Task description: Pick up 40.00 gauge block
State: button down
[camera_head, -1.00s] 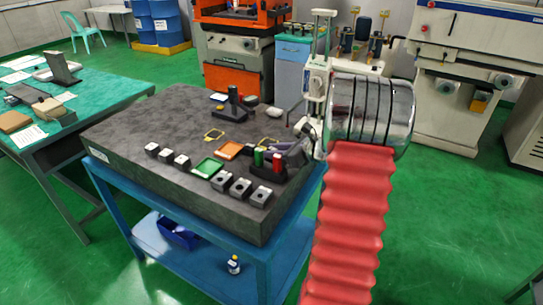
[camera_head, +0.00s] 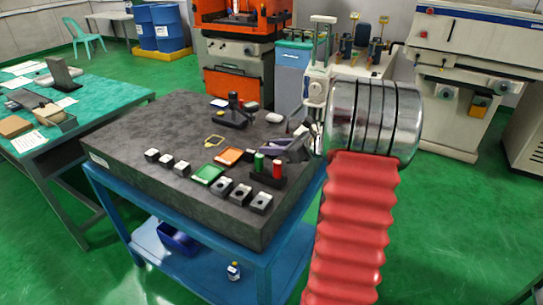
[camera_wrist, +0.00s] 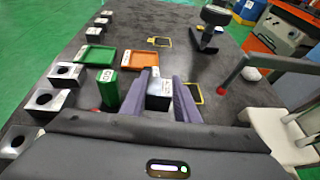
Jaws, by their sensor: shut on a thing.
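In the wrist view my gripper (camera_wrist: 163,84) has its two purple-grey fingers on either side of a small dark block with a pale, lettered face, which I take to be the 40.00 gauge block (camera_wrist: 158,101). The fingers are shut on it. Its lettering is too small to read. Whether it touches the dark stone plate (camera_wrist: 222,70) below, I cannot tell. In the head view my gripper (camera_head: 287,148) is at the plate's right side, and the block cannot be made out there. A green GO cylinder (camera_wrist: 107,90) stands just left of the fingers.
A green tray (camera_wrist: 95,56) and an orange tray (camera_wrist: 139,59) lie beyond the fingers. A yellow frame (camera_wrist: 194,93) lies just right of them. Blocks with holes (camera_head: 241,191) line the near edge. A red cylinder (camera_head: 278,168) stands near my gripper. A black stand (camera_head: 233,110) is farther back.

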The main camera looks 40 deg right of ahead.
notch_tip(320, 180, up, 6)
jog(key=shift+r, duration=0.1)
dwell(0.7)
